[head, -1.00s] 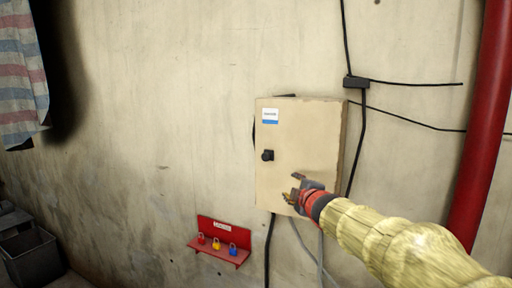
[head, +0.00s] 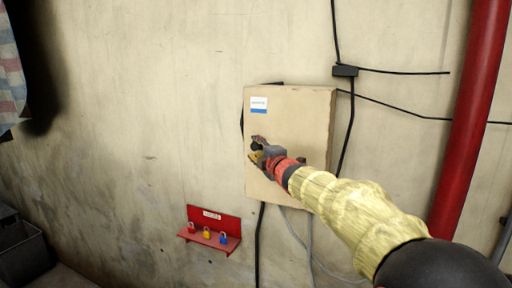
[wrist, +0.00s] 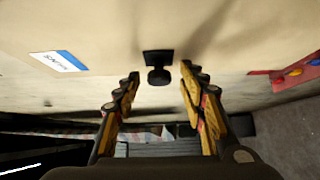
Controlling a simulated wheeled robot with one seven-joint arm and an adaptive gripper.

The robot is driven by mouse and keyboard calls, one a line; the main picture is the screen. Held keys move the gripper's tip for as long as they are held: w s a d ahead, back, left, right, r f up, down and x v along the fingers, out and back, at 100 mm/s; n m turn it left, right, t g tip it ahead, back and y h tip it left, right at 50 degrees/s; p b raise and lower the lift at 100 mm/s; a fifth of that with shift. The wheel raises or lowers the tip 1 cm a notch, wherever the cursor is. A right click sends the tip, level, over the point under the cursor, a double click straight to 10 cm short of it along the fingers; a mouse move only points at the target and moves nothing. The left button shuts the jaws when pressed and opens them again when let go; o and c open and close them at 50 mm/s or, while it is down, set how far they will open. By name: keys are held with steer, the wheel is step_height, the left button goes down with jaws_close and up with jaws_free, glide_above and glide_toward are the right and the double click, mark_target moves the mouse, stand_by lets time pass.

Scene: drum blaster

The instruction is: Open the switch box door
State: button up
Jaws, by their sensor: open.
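The switch box (head: 305,120) is a beige metal box on the wall, with a white and blue label (head: 259,104) near its top left. Its door looks closed. A black knob (wrist: 158,68) sits on the door. In the wrist view the knob lies between the tips of my open gripper (wrist: 159,78), with a gap on each side. In the head view my gripper (head: 258,151) is in front of the knob at the door's left side and largely hides it. I cannot tell whether any finger touches the door.
A red shelf (head: 212,239) with several coloured padlocks is on the wall below left of the box. Black cables (head: 346,130) run beside the box. A red pipe (head: 468,120) stands at the right. The wall left of the box is clear.

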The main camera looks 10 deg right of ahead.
steer(key=shift+w, duration=0.25)
steer(key=shift+c, duration=0.3)
jaws_close()
stand_by(0.6)
